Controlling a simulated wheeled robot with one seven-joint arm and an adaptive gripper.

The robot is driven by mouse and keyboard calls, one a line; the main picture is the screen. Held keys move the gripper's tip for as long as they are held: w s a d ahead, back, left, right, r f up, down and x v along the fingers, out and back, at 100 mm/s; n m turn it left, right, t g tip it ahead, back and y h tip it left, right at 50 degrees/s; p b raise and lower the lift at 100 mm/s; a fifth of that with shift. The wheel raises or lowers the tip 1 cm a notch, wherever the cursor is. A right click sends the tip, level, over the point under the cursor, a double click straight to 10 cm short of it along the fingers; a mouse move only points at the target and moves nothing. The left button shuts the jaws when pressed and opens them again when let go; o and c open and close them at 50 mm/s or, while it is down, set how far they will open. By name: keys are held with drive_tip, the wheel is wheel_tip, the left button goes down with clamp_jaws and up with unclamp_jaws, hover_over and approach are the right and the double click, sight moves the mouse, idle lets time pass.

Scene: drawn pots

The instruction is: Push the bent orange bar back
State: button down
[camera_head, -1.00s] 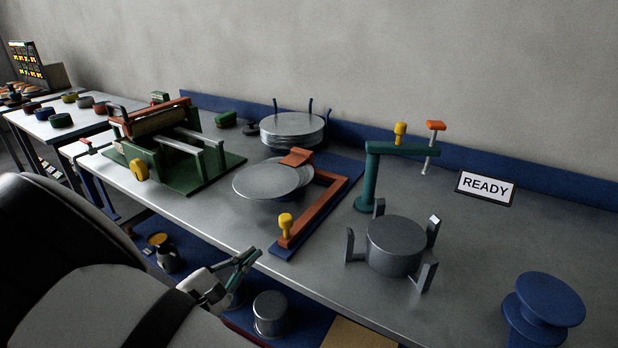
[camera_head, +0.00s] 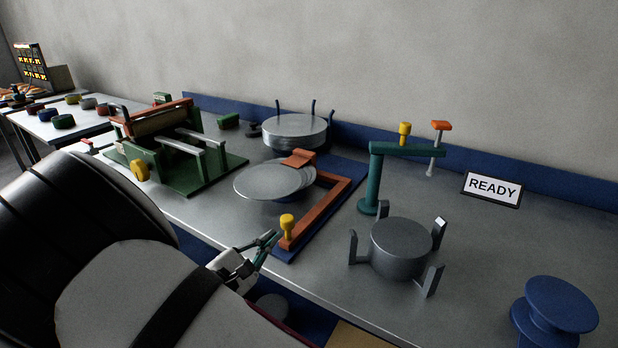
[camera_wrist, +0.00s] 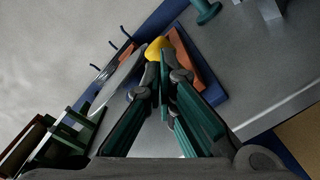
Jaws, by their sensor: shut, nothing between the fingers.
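The bent orange bar (camera_head: 323,207) lies on a blue base plate (camera_head: 349,172) on the grey bench. A yellow knob (camera_head: 287,224) stands at its near end, and its far end has an orange block (camera_head: 298,158) by a round grey plate (camera_head: 274,181). My gripper (camera_head: 272,240) is shut and empty, just left of and in front of the yellow knob, near the bench's front edge. In the wrist view the fingertips (camera_wrist: 158,80) are close below the yellow knob (camera_wrist: 157,48), with the orange bar (camera_wrist: 186,62) behind. I cannot tell whether they touch the knob.
A green press (camera_head: 170,150) stands to the left, and a stack of round plates (camera_head: 295,132) behind. A teal post with an arm (camera_head: 372,180) and a grey pronged holder (camera_head: 400,249) stand right. A blue spool (camera_head: 555,308) and a READY sign (camera_head: 492,188) are farther right.

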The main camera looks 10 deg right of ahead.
drive_tip(key=shift+w+d, duration=0.1)
drive_tip(key=shift+w, duration=0.05)
drive_tip(key=shift+b+x, duration=1.15)
drive_tip(key=shift+x, duration=3.95)
drive_tip(key=p+v, duration=0.3)
drive_tip(key=v, duration=0.9)
drive_tip(key=shift+r, duration=0.1)
